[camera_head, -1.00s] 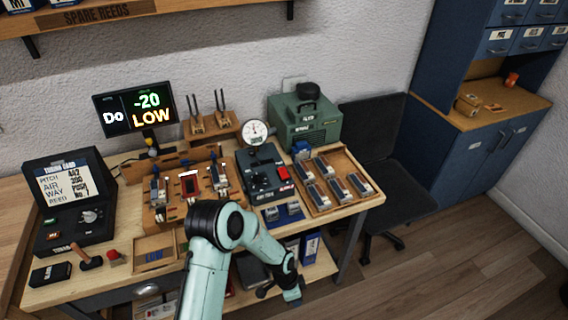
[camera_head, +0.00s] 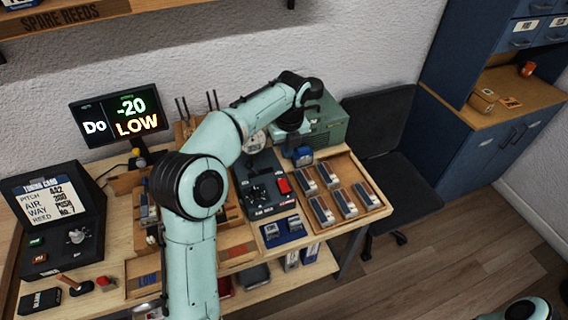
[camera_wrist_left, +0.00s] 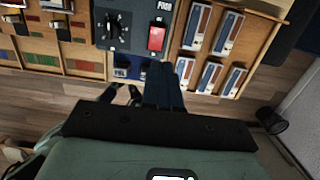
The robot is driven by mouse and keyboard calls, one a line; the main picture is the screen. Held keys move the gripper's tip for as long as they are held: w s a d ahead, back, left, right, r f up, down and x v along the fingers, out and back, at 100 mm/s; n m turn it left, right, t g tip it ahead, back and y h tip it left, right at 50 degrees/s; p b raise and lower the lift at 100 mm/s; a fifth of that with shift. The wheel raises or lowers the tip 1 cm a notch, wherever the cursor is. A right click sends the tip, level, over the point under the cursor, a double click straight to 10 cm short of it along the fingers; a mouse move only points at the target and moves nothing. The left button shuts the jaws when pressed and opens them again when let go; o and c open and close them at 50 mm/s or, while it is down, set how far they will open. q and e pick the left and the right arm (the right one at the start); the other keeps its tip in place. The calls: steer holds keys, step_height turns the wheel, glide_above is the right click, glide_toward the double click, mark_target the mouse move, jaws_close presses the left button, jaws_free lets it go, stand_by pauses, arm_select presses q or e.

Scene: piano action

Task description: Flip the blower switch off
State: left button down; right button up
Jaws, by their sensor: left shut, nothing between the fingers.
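A red rocker switch (camera_head: 284,185) sits on the right side of a dark control box (camera_head: 262,200), beside a black knob. I take it for the blower switch; its on/off position is too small to tell. In the left wrist view the red switch (camera_wrist_left: 156,38) shows just beyond my left gripper's fingers (camera_wrist_left: 168,70). These fingers are together and empty, apart from the switch in the picture. In the head view my left arm reaches over the bench, its wrist end (camera_head: 292,118) in front of the green box. The fingertips are hard to make out there. My right gripper is out of view.
A green box (camera_head: 325,128) stands behind the control box. A wooden tray (camera_head: 375,205) with several reed blocks lies to its right. A screen (camera_head: 120,115) reads "Do -20 LOW". A dark tuning unit (camera_head: 60,215) stands at left. A dark chair (camera_head: 385,140) is at right.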

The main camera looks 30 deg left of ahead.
mark_target(284, 181)
arm_select(q)
steer(key=shift+s+d, duration=0.1)
steer(key=shift+s, duration=0.1)
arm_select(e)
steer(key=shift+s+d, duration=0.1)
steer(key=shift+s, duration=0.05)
arm_select(q)
steer(key=f, duration=0.4)
steer(key=a+f+b, duration=0.1)
steer(key=f, duration=0.3)
steer(key=w+f, duration=0.1)
steer(key=f, duration=0.3)
steer(key=shift+a+f, duration=0.15)
steer(key=shift+f, duration=0.15)
steer(key=shift+w+f, duration=0.2)
steer(key=shift+f, duration=0.4)
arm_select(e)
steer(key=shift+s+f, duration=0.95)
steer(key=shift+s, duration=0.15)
